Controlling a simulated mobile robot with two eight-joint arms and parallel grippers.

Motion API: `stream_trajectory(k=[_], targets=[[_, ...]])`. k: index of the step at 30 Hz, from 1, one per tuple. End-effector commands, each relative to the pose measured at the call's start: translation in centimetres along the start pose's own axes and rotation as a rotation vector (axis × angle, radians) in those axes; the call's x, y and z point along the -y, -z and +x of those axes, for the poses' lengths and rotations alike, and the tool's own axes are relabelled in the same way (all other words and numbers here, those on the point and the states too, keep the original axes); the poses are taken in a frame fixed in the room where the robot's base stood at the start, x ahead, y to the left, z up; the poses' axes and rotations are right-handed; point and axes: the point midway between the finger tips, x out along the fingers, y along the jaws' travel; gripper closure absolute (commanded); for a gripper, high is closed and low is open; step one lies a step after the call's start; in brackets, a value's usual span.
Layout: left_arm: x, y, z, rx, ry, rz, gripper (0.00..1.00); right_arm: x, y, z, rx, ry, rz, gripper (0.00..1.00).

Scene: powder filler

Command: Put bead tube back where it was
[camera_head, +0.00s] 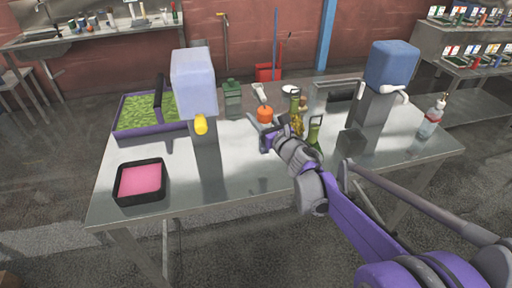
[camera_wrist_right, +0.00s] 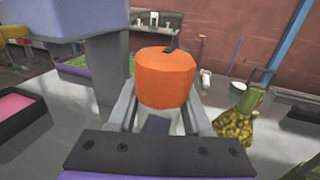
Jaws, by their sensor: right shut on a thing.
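My right gripper (camera_head: 267,131) is over the middle of the metal table (camera_head: 240,178). It is shut on an orange cylinder (camera_head: 265,114), which also shows large between the fingers in the right wrist view (camera_wrist_right: 166,80). A green-necked vessel with yellow beads (camera_head: 296,112) stands just right of the gripper and shows at the right in the right wrist view (camera_wrist_right: 236,128). My left gripper is in neither view.
A grey and pale-blue machine (camera_head: 193,80) with a yellow knob stands left of the gripper. A blue-topped machine (camera_head: 390,65) and a clear bottle (camera_head: 432,120) are at right. A pink-filled black tray (camera_head: 117,186) is front left. The table's front middle is clear.

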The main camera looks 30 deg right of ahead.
Motion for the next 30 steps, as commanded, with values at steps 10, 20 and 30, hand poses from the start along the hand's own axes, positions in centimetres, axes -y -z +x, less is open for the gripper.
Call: stream_trajectory(k=[10, 20, 30], targets=[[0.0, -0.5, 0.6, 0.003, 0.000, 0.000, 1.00, -0.1, 4.7, 0.0, 0.000, -0.001, 0.000, 1.00], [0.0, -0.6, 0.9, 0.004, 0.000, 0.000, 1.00, -0.1, 7.0, 0.0, 0.000, -0.001, 0.001, 1.00], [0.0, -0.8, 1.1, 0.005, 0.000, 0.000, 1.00, -0.1, 7.3, 0.0, 0.000, -0.001, 0.000, 0.36]])
